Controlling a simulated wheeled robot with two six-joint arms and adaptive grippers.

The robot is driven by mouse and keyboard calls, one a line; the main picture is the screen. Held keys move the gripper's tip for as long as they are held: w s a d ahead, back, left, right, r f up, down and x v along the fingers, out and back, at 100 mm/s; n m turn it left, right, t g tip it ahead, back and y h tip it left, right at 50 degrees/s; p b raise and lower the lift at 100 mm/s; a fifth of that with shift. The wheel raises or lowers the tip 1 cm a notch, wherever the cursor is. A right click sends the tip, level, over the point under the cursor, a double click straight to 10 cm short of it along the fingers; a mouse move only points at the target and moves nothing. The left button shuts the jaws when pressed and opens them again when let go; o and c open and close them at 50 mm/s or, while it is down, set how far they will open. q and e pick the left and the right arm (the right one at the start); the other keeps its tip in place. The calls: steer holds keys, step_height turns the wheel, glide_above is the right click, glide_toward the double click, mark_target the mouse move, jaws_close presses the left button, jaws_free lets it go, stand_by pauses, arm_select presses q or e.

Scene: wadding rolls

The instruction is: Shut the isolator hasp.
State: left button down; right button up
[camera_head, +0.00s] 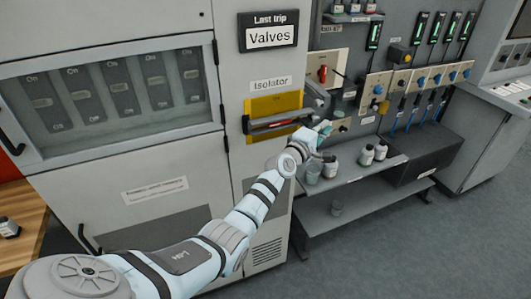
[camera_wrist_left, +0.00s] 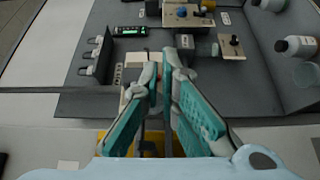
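The isolator (camera_head: 276,103) is a yellow panel on the grey cabinet front, under the "Isolator" label. A dark bar with red along it (camera_head: 272,122) crosses the panel; I cannot tell which part is the hasp. My left gripper (camera_head: 325,135) is just right of and below this panel. In the left wrist view the teal fingers of my left gripper (camera_wrist_left: 166,72) come close together at the tips. A thin grey upright strip (camera_wrist_left: 167,100) shows between them; whether they grip it is unclear. A bit of yellow (camera_wrist_left: 148,146) shows behind the fingers. My right gripper is not in view.
To the right, a grey shelf unit (camera_head: 345,183) holds several bottles and a cup. Above it is a panel with switches and blue knobs (camera_head: 420,80). A "Valves" sign (camera_head: 269,36) hangs above the isolator. The floor (camera_head: 420,245) at the front right is clear.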

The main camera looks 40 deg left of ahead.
arm_select(q)
steer(key=s+d+p, duration=0.8)
steer(key=d, duration=0.4)
steer(key=s+a+f+m+g+b, duration=0.1)
steer(key=s+f+m+g, duration=0.3)
steer(key=f, duration=0.7)
steer(key=s+a+f+m+g+b, duration=0.1)
steer(key=s+a+f+m, duration=0.1)
steer(key=s+f+m, duration=0.6)
steer(key=s+a+f+m+g+b, duration=0.1)
steer(key=s+f+g, duration=0.25)
steer(key=f, duration=0.95)
steer(key=s+a+f+m+g+y+b, duration=0.1)
steer(key=s+a+f+m+g, duration=0.15)
steer(key=s+f, duration=0.75)
steer(key=s+a+f+m+g+b, duration=0.1)
steer(key=s+a+f+m+g, duration=0.15)
steer(key=s+f, duration=0.75)
steer(key=s+a+g+y+b, duration=0.1)
steer(key=s+a+g, duration=0.2)
steer(key=s, duration=2)
steer(key=shift+a, duration=0.4)
